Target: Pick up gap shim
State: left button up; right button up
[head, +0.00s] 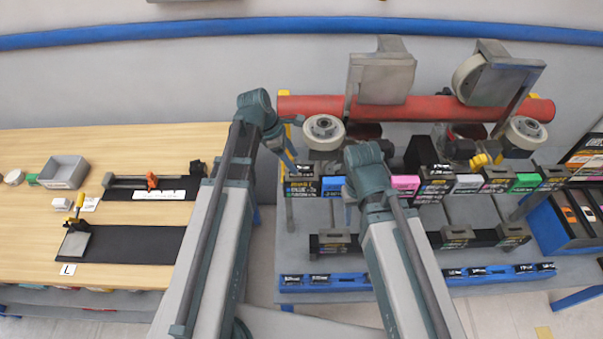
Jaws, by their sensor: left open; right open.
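No part can be told for sure as the gap shim at this size. My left gripper (287,155) is open and empty at the stand's left edge, below the red tube (335,107). My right gripper (348,192) is open over the left part of the row, mostly hidden by its own wrist.
A wooden bench (120,145) at left holds a grey bin (63,172), a black fixture with an orange piece (151,181) and a black mat (135,244). A blue rail (325,281) runs along the stand's front. A blue case of toy cars (560,225) stands at right.

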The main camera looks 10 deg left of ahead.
aim_at(300, 168)
pick_arm(q)
jog(key=b+x, duration=0.4)
jog(key=x, duration=0.1)
jog(key=shift+w+d, duration=0.1)
jog(key=shift+w, duration=0.15)
grip_shut()
